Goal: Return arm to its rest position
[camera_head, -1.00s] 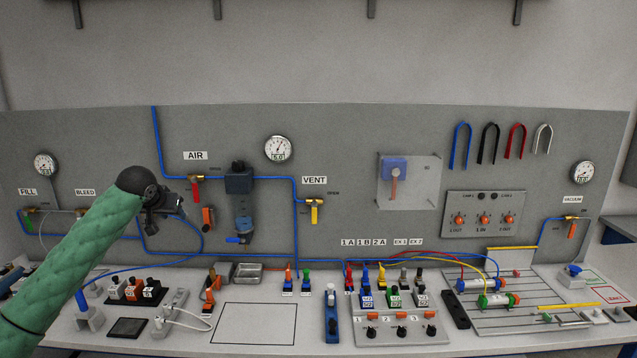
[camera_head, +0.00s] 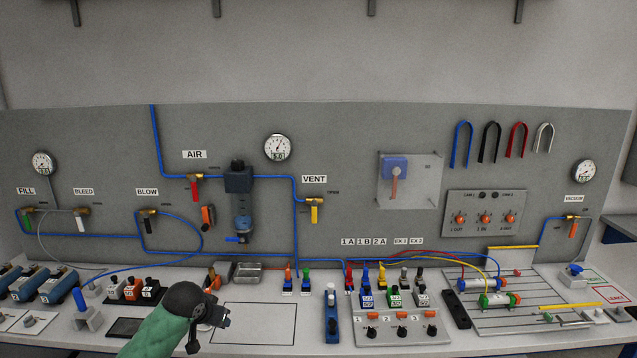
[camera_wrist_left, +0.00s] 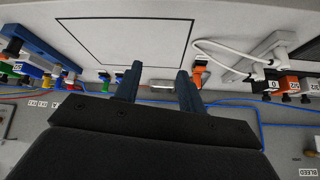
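My left arm, in a green sleeve, comes in from the bottom left in the head view. Its gripper (camera_head: 224,318) is low over the bench, at the left edge of a black-outlined rectangle (camera_head: 254,324). In the left wrist view the two dark fingers of the left gripper (camera_wrist_left: 158,85) stand apart with nothing held between them. The outlined rectangle also shows in the left wrist view (camera_wrist_left: 125,62), beyond the fingers. My right gripper is in neither view.
Behind stands a grey panel with AIR (camera_head: 195,185), BLOW (camera_head: 146,213) and VENT (camera_head: 314,207) valves and gauges. Orange-tipped parts and a white cable lie left of the rectangle. A blue-and-white device (camera_head: 331,315) and a switch box (camera_head: 401,330) stand to its right.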

